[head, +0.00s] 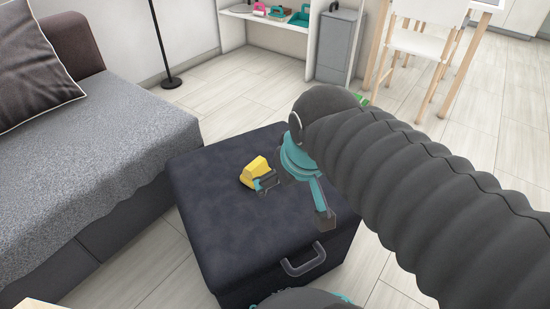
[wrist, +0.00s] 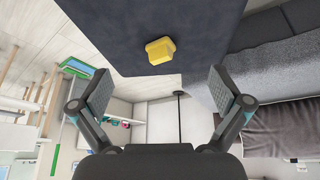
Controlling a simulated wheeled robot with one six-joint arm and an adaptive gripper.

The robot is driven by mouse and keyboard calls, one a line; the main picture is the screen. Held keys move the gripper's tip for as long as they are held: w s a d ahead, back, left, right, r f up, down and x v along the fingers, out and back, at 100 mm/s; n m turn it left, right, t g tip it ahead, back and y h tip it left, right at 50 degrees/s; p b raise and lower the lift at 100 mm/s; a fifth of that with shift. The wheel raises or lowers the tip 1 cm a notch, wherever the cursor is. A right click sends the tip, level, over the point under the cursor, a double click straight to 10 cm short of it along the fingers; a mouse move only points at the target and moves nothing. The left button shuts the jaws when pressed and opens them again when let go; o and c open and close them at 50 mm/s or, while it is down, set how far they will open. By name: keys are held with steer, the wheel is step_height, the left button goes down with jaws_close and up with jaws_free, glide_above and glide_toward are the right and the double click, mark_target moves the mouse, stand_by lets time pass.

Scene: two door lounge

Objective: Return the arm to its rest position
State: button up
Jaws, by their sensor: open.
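My arm reaches in from the right of the head view, and my gripper (head: 295,203) is over the dark ottoman (head: 215,235). In the wrist view my gripper (wrist: 160,95) has its two fingers wide apart with nothing between them. A yellow block-like object (head: 254,171) lies on the ottoman's top, just beyond a fingertip in the head view. It also shows in the wrist view (wrist: 160,51), ahead of the fingers and apart from them. Whether a finger touches it is not clear from the head view.
A grey sofa (head: 110,160) with a dark cushion (head: 35,65) stands at the left. A floor lamp (head: 160,45), a shelf with small coloured items (head: 275,15), a grey bin (head: 338,45) and a white chair (head: 425,42) are behind.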

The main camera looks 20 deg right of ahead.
steer(key=shift+s+f+m+t, duration=0.15)
steer(key=shift+s+f, duration=0.1)
steer(key=shift+s, duration=0.3)
steer(key=shift+s+f+m+t, duration=0.15)
steer(key=shift+s+f, duration=0.05)
steer(key=shift+s, duration=0.3)
steer(key=shift+r+p, duration=0.8)
